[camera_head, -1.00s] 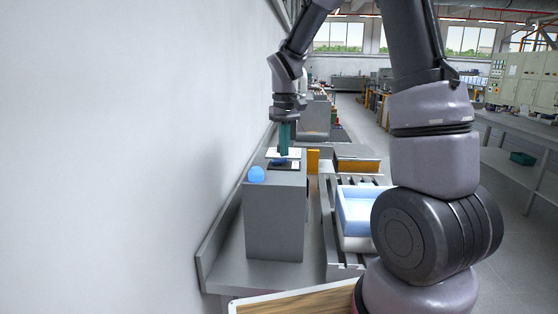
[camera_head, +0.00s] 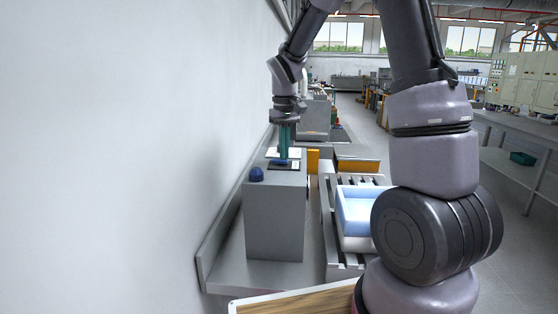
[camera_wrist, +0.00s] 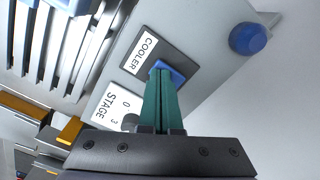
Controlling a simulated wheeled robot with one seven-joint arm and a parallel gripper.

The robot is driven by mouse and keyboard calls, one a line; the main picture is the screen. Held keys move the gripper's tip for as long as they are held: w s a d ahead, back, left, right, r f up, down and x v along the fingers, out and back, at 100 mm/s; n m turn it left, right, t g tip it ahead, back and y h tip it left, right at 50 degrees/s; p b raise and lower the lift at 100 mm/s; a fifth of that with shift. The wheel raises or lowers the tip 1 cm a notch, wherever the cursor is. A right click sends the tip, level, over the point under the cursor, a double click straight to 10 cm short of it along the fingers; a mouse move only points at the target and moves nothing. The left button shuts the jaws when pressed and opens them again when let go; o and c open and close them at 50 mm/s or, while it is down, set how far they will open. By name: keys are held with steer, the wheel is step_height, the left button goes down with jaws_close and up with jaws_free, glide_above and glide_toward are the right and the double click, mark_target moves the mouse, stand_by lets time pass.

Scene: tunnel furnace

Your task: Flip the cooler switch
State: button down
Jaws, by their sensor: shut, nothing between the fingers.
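The cooler switch (camera_wrist: 172,70) is a blue rocker on a black plate beside a white "COOLER" label (camera_wrist: 141,53) in the wrist view. It sits on top of the grey box (camera_head: 274,222), where the head view shows it small and partly hidden. My gripper (camera_wrist: 161,80) is shut and empty, its teal fingers together and pointing down. Its tips are at the blue rocker and overlap its near edge; I cannot tell whether they touch. The gripper also shows in the head view (camera_head: 284,152) above the plate. A blue dome light (camera_wrist: 248,38) near the box's edge is dark.
A "STAGE" label with a dial (camera_wrist: 112,110) lies close beside the fingers, partly hidden. A white wall (camera_head: 130,150) runs along the left. Right of the box is a slatted conveyor with a blue-and-white tray (camera_head: 357,208). An orange block (camera_head: 313,161) stands behind.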

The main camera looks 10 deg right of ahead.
steer(key=shift+r, duration=3.3)
steer(key=s+d+r+m+t, duration=0.2)
steer(key=s+r, duration=0.1)
steer(key=s, duration=0.4)
steer(key=s+d+r+m+t+y, duration=0.1)
steer(key=s+r, duration=0.3)
steer(key=s, duration=0.4)
steer(key=s+d+r+m+t+y, duration=0.1)
steer(key=s+d+r+m+t, duration=0.1)
steer(key=s, duration=0.5)
steer(key=shift+s+d+r+m+t, duration=0.15)
steer(key=shift+d+r+m+t, duration=0.25)
steer(key=shift+r+m+t, duration=0.55)
steer(key=shift+f, duration=0.1)
